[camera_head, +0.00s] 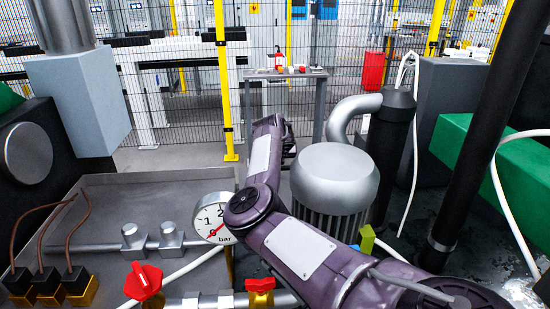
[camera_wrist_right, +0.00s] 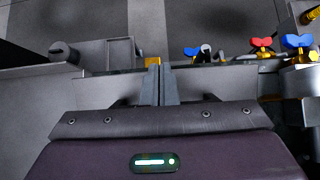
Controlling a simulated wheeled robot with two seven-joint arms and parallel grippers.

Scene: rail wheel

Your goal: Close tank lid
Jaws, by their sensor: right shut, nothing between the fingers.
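My right arm (camera_head: 300,240) comes in from the lower right of the head view, bends at an elbow beside the pressure gauge, and reaches away. Its fingers cannot be made out there. In the right wrist view my right gripper (camera_wrist_right: 160,80) has its two fingers together, with nothing between them. Ahead and left of the fingers is a grey box-like part (camera_wrist_right: 112,52) with a raised frame, and a dark round knob (camera_wrist_right: 62,52) beside it. I cannot tell whether either belongs to the tank lid. No tank lid is clearly identifiable in the head view. My left gripper is not in view.
A pressure gauge (camera_head: 213,218), a red valve handle (camera_head: 143,282) and pipes stand at left. A silver ribbed motor (camera_head: 334,180) stands right of my arm. Blue valve handles (camera_wrist_right: 299,42) and a red one (camera_wrist_right: 262,44) are right of the fingers. A mesh fence (camera_head: 180,90) stands behind.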

